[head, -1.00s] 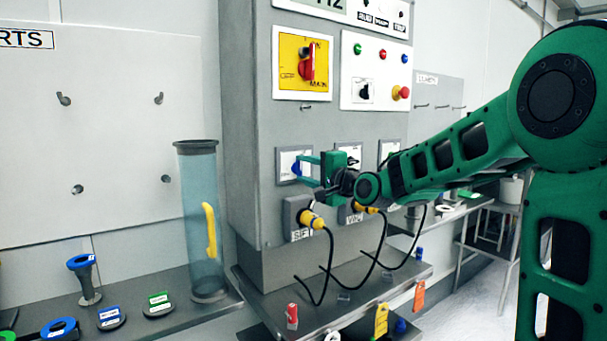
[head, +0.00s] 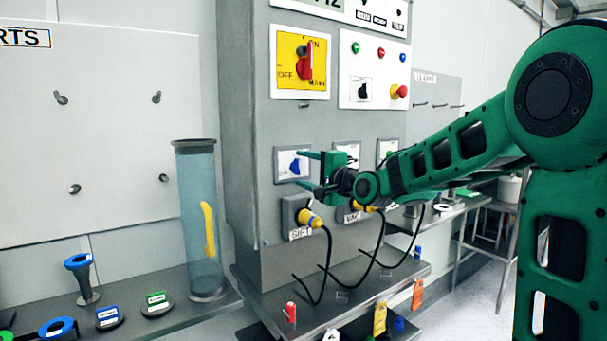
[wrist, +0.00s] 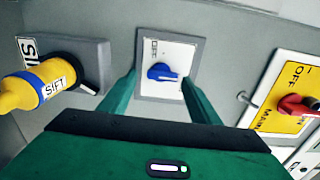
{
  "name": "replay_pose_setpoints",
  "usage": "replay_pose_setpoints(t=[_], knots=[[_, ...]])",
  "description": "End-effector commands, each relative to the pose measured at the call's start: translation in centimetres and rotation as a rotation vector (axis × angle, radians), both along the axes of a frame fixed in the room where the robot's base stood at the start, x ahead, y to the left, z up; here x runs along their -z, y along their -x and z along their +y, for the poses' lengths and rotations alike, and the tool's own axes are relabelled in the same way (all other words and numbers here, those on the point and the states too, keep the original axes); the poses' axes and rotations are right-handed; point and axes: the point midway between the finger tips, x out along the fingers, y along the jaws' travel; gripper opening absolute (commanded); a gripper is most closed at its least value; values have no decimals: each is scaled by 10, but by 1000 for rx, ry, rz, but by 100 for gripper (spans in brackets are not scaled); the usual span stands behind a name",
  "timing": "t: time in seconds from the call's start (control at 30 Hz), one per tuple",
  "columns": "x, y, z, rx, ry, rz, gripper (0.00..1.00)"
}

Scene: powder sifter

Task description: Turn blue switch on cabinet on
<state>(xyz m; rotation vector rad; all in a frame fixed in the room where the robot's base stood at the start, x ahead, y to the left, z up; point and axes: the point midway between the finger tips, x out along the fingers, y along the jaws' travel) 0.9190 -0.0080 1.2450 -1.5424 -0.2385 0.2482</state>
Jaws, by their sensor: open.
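The blue switch (head: 294,166) sits on a white square plate with a grey frame on the cabinet (head: 247,130). Its narrow end points upward in the head view. In the wrist view the blue switch (wrist: 161,72) points right, and an OFF label beside it is readable; no ON label can be made out. My gripper (head: 303,170) is open, with one finger above and one below the switch in the head view. In the wrist view the fingers of my gripper (wrist: 162,85) stand on either side of the plate, apart from the knob.
A yellow SIFT plug (head: 311,218) with a black cable is just below the switch. The yellow MAIN panel (head: 287,64) with a red knob is above it. Further switch plates are to the right, partly behind my arm. A clear tube (head: 198,240) stands left of the cabinet.

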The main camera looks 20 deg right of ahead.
Motion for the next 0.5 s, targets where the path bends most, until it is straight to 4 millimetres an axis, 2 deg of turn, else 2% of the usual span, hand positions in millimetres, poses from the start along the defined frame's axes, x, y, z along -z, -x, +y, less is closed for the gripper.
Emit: replay_pose_setpoints(t=[0.17, 0.5], knots=[[-1, 12, -3, -1, -1, -1, 57], [0, 70, -24, 3, -1, -1, 57]])
